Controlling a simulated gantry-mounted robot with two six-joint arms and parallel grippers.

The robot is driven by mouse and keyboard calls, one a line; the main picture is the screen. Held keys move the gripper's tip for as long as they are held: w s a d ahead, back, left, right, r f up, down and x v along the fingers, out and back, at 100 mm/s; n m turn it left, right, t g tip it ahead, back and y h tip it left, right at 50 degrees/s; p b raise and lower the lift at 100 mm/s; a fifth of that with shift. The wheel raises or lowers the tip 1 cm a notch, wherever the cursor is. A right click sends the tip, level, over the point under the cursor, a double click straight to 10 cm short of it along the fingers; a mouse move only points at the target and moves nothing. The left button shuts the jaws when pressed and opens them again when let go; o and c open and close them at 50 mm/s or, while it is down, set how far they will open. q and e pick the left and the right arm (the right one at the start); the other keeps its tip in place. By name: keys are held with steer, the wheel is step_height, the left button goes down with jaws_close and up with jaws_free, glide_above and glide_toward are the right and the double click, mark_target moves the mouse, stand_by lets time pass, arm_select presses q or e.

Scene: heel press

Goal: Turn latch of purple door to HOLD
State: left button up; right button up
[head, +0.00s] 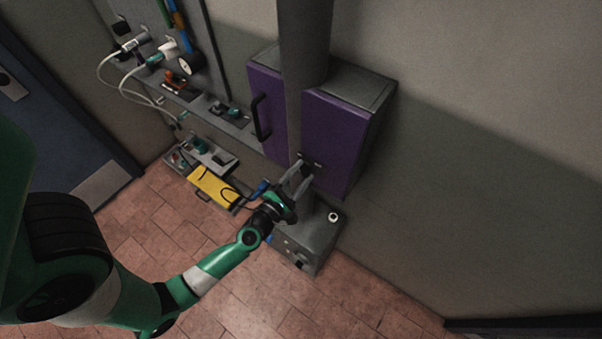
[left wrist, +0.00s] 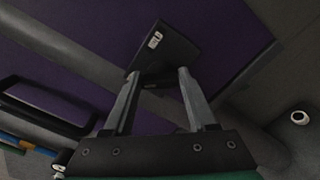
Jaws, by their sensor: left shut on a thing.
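The purple door (head: 335,140) is on the front of a grey wall cabinet in the head view, and it also fills much of the left wrist view (left wrist: 105,35). A dark latch (head: 313,164) sits at its lower edge. In the left wrist view a black plate with a small white label (left wrist: 165,48) stands at the latch. My left gripper (head: 302,176) is at the latch, its two grey fingers (left wrist: 160,76) on either side of a dark piece just below the plate. The fingers partly hide that piece, and the label is too small to read. My right gripper is not in view.
A grey vertical column (head: 304,50) passes in front of the cabinet. A black door handle (head: 260,117) sticks out on the left. A grey box (head: 315,240) stands below the cabinet. A yellow case (head: 213,187) lies to the left. The wall at right is clear.

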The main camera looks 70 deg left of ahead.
arm_select(q)
steer(key=m+p, duration=0.1)
steer(key=m, duration=0.3)
steer(key=m+p, duration=0.1)
steer(key=m, duration=0.3)
steer(key=shift+w+m, duration=0.1)
steer(key=shift+m, duration=0.2)
steer(key=m+p, duration=0.2)
steer(key=m, duration=0.2)
steer(key=shift+f+m, duration=0.15)
steer(key=shift+m, duration=0.15)
steer(key=shift+f+m+p, duration=0.15)
steer(key=shift+m+p, duration=0.45)
steer(key=shift+m, duration=1.2)
steer(key=o, duration=1.4)
steer(key=shift+c, duration=0.2)
